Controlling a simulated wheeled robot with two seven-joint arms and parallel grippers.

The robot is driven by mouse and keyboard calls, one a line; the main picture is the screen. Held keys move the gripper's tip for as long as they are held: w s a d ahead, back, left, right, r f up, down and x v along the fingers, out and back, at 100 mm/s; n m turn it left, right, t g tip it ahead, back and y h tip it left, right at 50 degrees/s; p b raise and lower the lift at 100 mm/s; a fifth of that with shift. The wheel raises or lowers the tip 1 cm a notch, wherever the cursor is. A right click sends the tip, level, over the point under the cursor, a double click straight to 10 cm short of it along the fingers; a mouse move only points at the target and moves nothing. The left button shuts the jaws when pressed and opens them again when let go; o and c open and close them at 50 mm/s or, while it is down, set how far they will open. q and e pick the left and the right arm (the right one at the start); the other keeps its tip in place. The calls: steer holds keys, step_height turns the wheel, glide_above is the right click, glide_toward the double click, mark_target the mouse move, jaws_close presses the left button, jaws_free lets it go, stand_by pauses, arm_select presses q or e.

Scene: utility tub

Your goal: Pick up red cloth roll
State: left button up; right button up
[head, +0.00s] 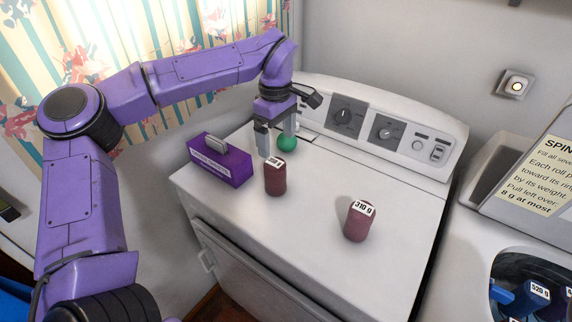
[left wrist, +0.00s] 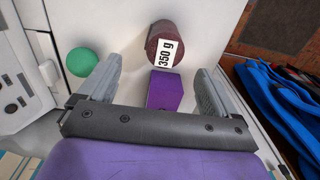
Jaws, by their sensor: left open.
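Two dark red cloth rolls stand upright on the white machine top in the head view. One roll (head: 275,180) stands near the middle, just in front of my left gripper; the other roll (head: 358,224), labelled 310 g, stands further right. My left gripper (head: 277,145) points down, open and empty, above the machine top behind the nearer roll. In the left wrist view, a red roll (left wrist: 166,30) labelled 350 g lies beyond the open fingertips (left wrist: 158,66), apart from them. My right gripper is not in view.
A purple box (head: 232,169) with a grey piece on top stands left of the nearer roll. A green ball (head: 287,143) sits close behind the gripper. The control panel (head: 375,128) rises at the back. At right, a tub (head: 483,262) holds blue rolls.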

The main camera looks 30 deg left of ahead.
mark_target(275, 161)
arm_select(q)
steer(key=f, duration=0.3)
steer(key=f+p, duration=0.1)
steer(key=f, duration=0.2)
steer(key=s+f+p, duration=0.1)
steer(key=f, duration=0.3)
steer(key=shift+a, duration=0.2)
steer(key=shift+r, duration=0.1)
steer(key=c, duration=1.4)
steer(key=shift+w, duration=0.1)
